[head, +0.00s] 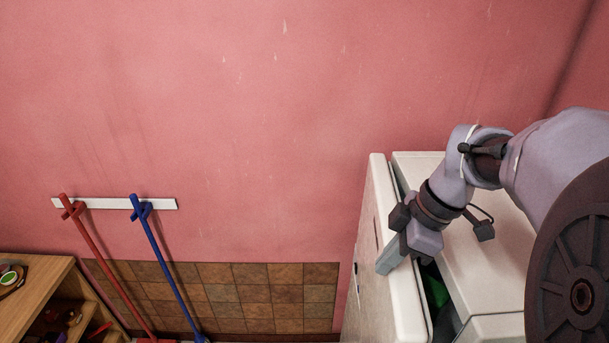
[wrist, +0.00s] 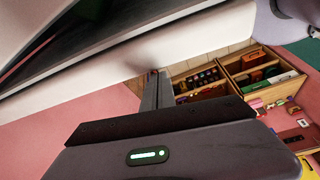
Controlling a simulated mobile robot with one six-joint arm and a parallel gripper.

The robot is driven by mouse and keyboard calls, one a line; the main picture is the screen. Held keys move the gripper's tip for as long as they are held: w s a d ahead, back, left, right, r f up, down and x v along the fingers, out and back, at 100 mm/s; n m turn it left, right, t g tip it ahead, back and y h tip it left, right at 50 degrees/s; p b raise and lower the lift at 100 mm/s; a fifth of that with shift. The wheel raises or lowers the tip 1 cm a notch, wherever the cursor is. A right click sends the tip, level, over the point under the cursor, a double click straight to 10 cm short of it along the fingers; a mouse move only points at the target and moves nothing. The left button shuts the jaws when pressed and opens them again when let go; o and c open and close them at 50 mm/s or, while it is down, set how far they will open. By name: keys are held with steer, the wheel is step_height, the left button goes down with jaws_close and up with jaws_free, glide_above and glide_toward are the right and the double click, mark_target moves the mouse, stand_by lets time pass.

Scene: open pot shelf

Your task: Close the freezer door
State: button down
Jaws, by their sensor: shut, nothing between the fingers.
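The freezer is a white cabinet (head: 490,265) at the right of the head view. Its white door (head: 378,220) stands partly open on the left side, with a dark gap between door and body. A green item (head: 434,288) shows inside the gap. My gripper (head: 387,264) reaches from the right across the door's top edge, its shut, empty fingers at the outer side. In the wrist view the fingers (wrist: 155,88) overlap the lower edge of the white door (wrist: 190,45), with the dark gap beyond. I cannot tell whether they touch it. The door's lower part is out of view.
A red-handled tool (head: 105,265) and a blue-handled tool (head: 165,260) hang from a white wall rail (head: 115,204). A wooden shelf (head: 35,275) with small items stands at the lower left. The wall between rail and freezer is clear.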

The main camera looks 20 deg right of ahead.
mark_target(406, 267)
steer(key=shift+s+d+p, duration=0.15)
steer(key=shift+s+d, duration=0.1)
steer(key=shift+d, duration=0.45)
steer(key=shift+s+d+p, duration=0.15)
steer(key=shift+s+d, duration=0.1)
steer(key=shift+d, duration=0.5)
steer(key=shift+s+d+p, duration=0.15)
steer(key=shift+s+d, duration=0.1)
steer(key=shift+d, duration=0.45)
steer(key=shift+d, duration=0.1)
